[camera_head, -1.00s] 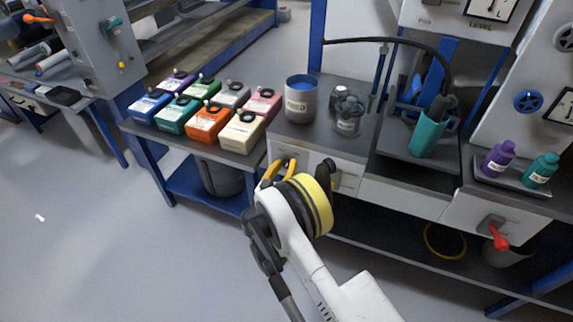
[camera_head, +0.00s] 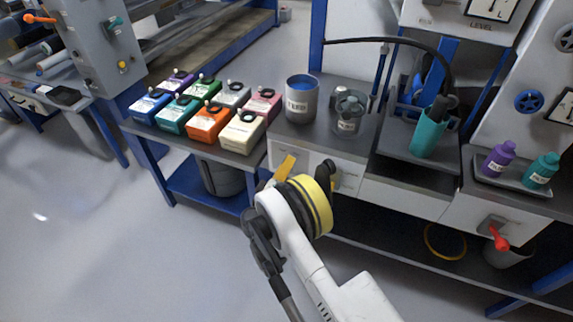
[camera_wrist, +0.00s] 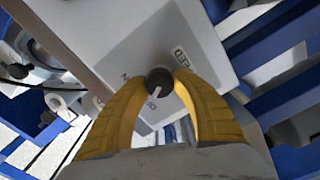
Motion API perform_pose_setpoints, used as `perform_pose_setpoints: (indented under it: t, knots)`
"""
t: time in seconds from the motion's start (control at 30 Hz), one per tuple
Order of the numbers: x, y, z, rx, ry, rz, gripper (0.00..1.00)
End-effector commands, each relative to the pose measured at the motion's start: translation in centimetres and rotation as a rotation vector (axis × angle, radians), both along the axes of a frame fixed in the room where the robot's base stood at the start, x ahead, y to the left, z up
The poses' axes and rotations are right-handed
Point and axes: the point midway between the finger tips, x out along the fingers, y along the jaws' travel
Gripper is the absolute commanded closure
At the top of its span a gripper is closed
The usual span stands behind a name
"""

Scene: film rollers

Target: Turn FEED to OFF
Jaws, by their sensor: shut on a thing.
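The FEED knob (camera_wrist: 159,80) is a dark round dial with a pale pointer, on a light grey panel (camera_wrist: 95,35) in the wrist view. The pointer faces down and slightly left. The FEED label (camera_wrist: 182,58) is up and right of the knob. Other lettering beside the knob is partly hidden and I cannot read it fully. My gripper (camera_wrist: 160,88) has its yellow fingers on both sides of the knob and is shut on it. In the head view my gripper (camera_head: 285,168) is at the front of the grey cabinet, and the knob is hidden there.
Above, the dark worktop holds a blue-filled can (camera_head: 300,100), a glass jar (camera_head: 348,115) and a teal cup (camera_head: 428,135). Several coloured containers stand on the left bench. A red-handled valve (camera_head: 500,240) is at the lower right. Open floor lies to the left.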

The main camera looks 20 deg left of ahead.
Motion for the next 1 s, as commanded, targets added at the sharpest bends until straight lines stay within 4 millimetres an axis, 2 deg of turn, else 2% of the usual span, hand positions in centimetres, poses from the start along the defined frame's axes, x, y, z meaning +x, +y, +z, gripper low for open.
perform_pose_setpoints:
  t: [0.3,0.73,0.77,0.8,1.0]
  knots:
    - [0.08,0.00,0.06,-0.080,0.005,0.000,0.98]
    - [0.08,-0.02,0.05,-0.086,0.006,0.000,0.98]
    - [0.08,-0.02,0.05,-0.086,0.006,0.000,0.59]
    - [0.07,-0.02,0.05,-0.086,0.006,0.000,0.47]
    - [0.03,0.00,0.01,-0.085,0.006,0.000,0.45]
